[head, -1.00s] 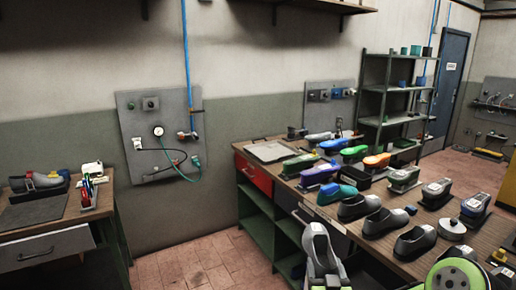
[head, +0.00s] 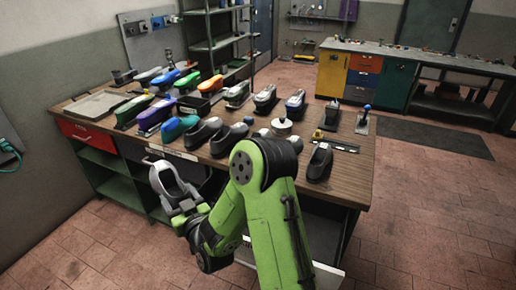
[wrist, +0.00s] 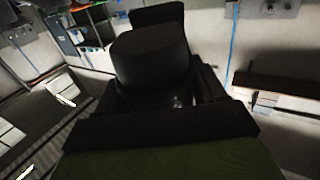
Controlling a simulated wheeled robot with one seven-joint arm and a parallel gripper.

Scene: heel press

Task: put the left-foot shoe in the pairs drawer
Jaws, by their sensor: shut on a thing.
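My gripper (head: 183,207) is shut on a grey shoe (head: 160,181), held in front of the bench's front edge and clear of it. The shoe is tilted up, its opening showing in the head view. In the wrist view a dark rounded part of the held shoe (wrist: 150,60) sits between the jaws. I cannot tell from its shape whether it is for the left foot. Two grey shoes (head: 203,132) and (head: 229,139) stand on the bench, and a dark shoe (head: 319,161) stands to the right. I cannot tell which drawer is the pairs drawer.
A pale-edged panel or drawer (head: 325,268) shows low behind my arm.

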